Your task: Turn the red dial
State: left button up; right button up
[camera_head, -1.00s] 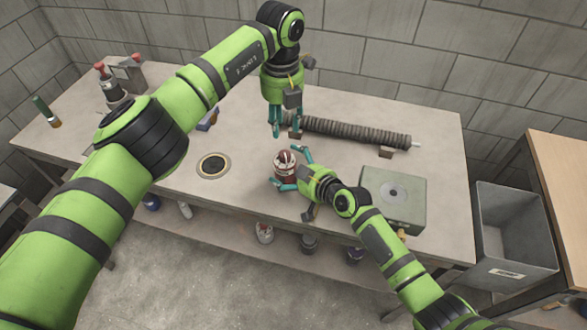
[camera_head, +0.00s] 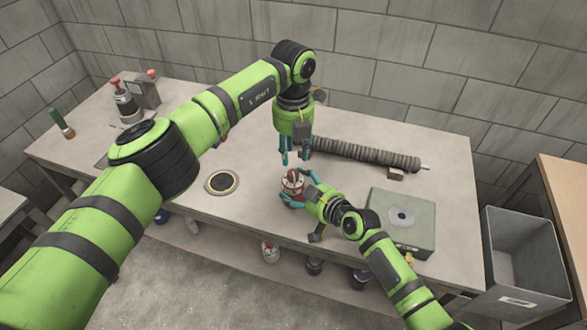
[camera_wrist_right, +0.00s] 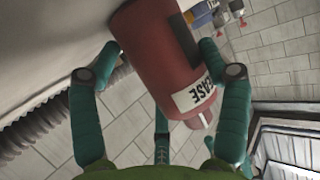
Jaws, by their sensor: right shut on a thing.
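My right gripper (camera_head: 302,190) is shut on a red can (camera_head: 291,181) standing near the middle of the table. I cannot make out a red dial for certain.
A ribbed dark tube (camera_head: 365,153) lies behind the can. A grey-green box with a round disc (camera_head: 402,238) is at the right. A dark ringed disc (camera_head: 222,182) lies left of the can. A grey bin (camera_head: 522,262) stands beside the table. Several containers sit below.

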aim_at(293, 173)
pick_arm(q)
notch_tip(293, 173, down, 7)
jog(key=shift+r, duration=0.1)
dwell(0.3)
grip_shut()
